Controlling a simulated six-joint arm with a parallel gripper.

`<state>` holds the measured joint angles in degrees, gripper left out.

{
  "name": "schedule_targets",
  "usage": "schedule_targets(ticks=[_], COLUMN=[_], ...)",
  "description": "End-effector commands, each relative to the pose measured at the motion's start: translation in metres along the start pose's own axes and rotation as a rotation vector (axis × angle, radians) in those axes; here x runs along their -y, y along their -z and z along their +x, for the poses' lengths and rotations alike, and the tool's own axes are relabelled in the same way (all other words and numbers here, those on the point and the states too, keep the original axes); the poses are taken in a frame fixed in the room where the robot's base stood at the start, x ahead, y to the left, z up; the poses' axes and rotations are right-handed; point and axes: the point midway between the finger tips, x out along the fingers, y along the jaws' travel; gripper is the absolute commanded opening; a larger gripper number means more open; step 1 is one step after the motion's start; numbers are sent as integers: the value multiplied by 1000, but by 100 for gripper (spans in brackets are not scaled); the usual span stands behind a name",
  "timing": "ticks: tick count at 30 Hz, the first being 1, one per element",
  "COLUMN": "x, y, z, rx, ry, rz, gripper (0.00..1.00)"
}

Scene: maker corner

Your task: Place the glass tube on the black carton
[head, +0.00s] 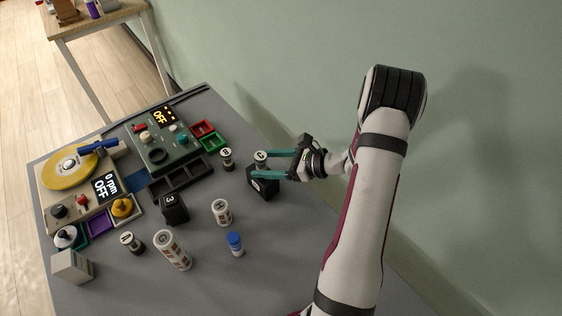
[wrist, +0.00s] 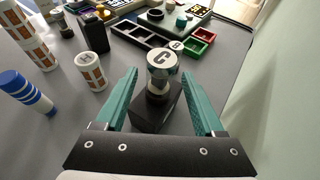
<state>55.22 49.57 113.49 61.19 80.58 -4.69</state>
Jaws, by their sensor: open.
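A small clear tube with a white, C-marked cap, which I take for the glass tube (head: 261,157), appears to stand upright on a black carton (head: 263,188). In the wrist view the glass tube (wrist: 160,66) overlaps the top of the black carton (wrist: 157,113), and its foot is hard to make out. My gripper (head: 260,164) is open. In the wrist view its green fingers (wrist: 158,95) lie on either side of the tube and carton, with a gap on both sides. Another black carton, marked 3 (head: 174,208), stands further left.
Similar capped tubes (head: 227,158) stand nearby and at the left. A green control box (head: 165,145) and black tray (head: 182,181) are behind. The wall is close on the right.

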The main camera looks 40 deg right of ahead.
Motion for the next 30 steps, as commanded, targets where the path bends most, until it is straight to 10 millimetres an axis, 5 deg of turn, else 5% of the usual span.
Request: schedule_targets(ticks=[9,17,20,24,27,30], x=[0,-14,-68,-207,-278,-309], y=[0,-15,-60,-113,-112,-100], z=[-65,-64,-43,-42,-76,-109], rx=[1,-20,-93,-270,-384,-466], ry=[2,-59,-263,-713,-964,-1107], rz=[0,-52,-247,-756,-1148,-1473], gripper=[70,70,70,70,70,70])
